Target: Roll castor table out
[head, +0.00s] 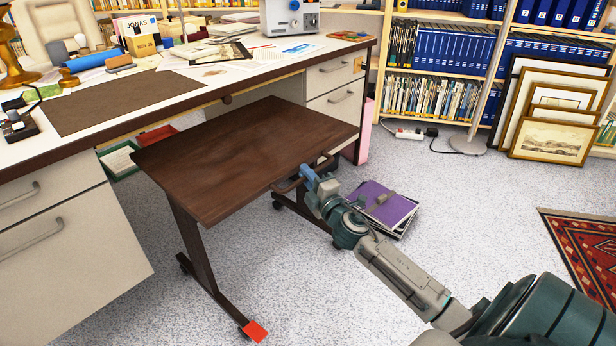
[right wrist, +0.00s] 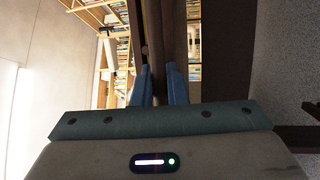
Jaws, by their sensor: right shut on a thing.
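The castor table (head: 245,150) has a dark brown top and two dark legs with feet on small castors. It stands partly under the white desk, its near part out in the open. A red tab (head: 255,331) shows at the near foot. A brown handle (head: 288,186) sticks out from the table's right side. My right gripper (head: 307,176) is shut on this handle. In the right wrist view the blue fingers (right wrist: 160,84) close on a dark brown bar. My left gripper is not in view.
The desk (head: 110,95) has drawers on both sides of the table. A purple folder pile (head: 384,207) lies on the floor right of the table. Green and red trays (head: 122,161) sit behind it. Framed prints (head: 553,125) lean at right; a patterned rug (head: 585,255) lies nearer. Front floor is clear.

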